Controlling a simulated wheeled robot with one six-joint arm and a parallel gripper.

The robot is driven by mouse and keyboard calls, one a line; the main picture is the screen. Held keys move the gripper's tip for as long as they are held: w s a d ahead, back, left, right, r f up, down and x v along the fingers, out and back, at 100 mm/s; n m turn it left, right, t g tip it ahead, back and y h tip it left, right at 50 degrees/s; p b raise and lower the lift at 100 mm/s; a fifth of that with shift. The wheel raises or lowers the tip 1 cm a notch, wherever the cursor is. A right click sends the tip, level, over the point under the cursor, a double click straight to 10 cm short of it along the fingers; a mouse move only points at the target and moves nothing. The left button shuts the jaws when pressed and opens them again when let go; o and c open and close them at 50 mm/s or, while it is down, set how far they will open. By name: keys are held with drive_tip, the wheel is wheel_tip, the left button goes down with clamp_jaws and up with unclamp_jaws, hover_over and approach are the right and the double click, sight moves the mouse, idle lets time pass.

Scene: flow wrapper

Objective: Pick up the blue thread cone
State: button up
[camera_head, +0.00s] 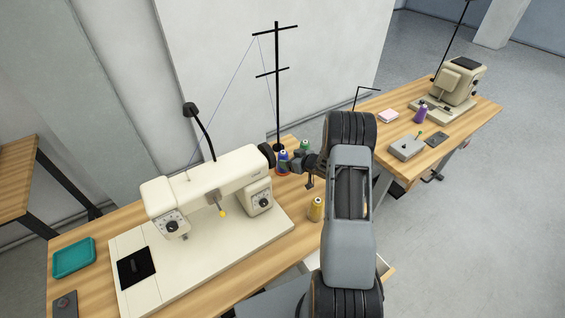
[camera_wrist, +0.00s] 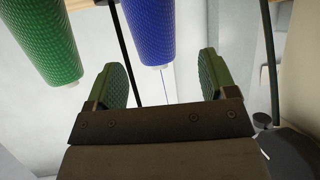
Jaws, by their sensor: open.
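The blue thread cone (camera_head: 283,156) stands on the wooden table behind the right end of the near sewing machine. In the wrist view the blue cone (camera_wrist: 148,30) hangs in from the top edge, in line with the gap between my fingers. My gripper (camera_wrist: 161,62) is open, one green-padded finger on either side of that gap, with nothing held. In the head view my gripper (camera_head: 298,164) is right beside the blue cone, partly hidden by my wrist. I cannot tell whether the cone is between the pads or just beyond them.
A green cone (camera_wrist: 42,42) is close to the left finger in the wrist view; it also shows in the head view (camera_head: 305,145). A black thread stand (camera_head: 277,90) rises behind the cones. The sewing machine (camera_head: 215,187) is to the left.

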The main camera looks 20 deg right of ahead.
sight(286, 157)
drive_tip(key=shift+p+x, duration=0.75)
drive_tip(key=shift+x, duration=2)
drive_tip(key=shift+d, duration=0.15)
drive_tip(key=shift+r, duration=0.1)
drive_tip(key=c, duration=1)
